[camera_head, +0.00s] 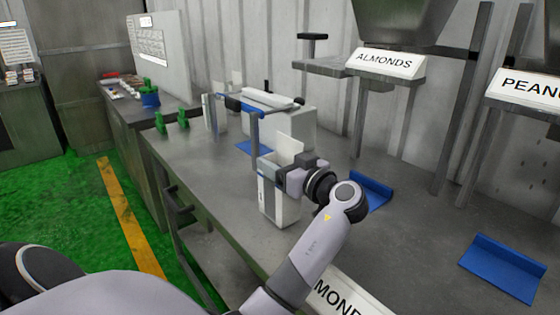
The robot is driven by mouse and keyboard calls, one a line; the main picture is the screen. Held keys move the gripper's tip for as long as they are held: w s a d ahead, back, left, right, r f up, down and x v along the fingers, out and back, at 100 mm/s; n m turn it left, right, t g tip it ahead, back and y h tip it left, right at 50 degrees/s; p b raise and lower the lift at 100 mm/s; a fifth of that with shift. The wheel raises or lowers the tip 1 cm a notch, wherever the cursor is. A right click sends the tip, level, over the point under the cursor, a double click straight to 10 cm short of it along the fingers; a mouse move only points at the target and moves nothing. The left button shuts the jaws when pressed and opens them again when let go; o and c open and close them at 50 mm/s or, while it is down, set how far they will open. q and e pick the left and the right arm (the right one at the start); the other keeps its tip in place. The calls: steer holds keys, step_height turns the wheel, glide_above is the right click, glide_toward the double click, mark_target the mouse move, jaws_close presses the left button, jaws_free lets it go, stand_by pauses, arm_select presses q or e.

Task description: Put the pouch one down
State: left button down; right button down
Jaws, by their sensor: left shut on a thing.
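A white, upright pouch (281,207) is at the near edge of the grey worktop in the middle of the picture. My left gripper (280,172) is shut on its upper part from the right. The pouch's top flap rises behind the gripper. I cannot tell whether its bottom touches the worktop. The gripper hides part of its upper side, and the fingertips are hard to make out. My right gripper does not show.
A white machine with a blue bar (240,105) stands behind the pouch. Blue trays (372,192) and (502,268) lie under the hoppers. An ALMONDS sign (385,63) hangs above. Green clamps (160,123) stand at the far left. Bare worktop (215,165) lies left of the pouch.

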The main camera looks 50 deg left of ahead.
arm_select(q)
steer(key=shift+f+b, duration=0.15)
steer(key=shift+b, duration=0.15)
steer(key=shift+c, duration=0.6)
jaws_free()
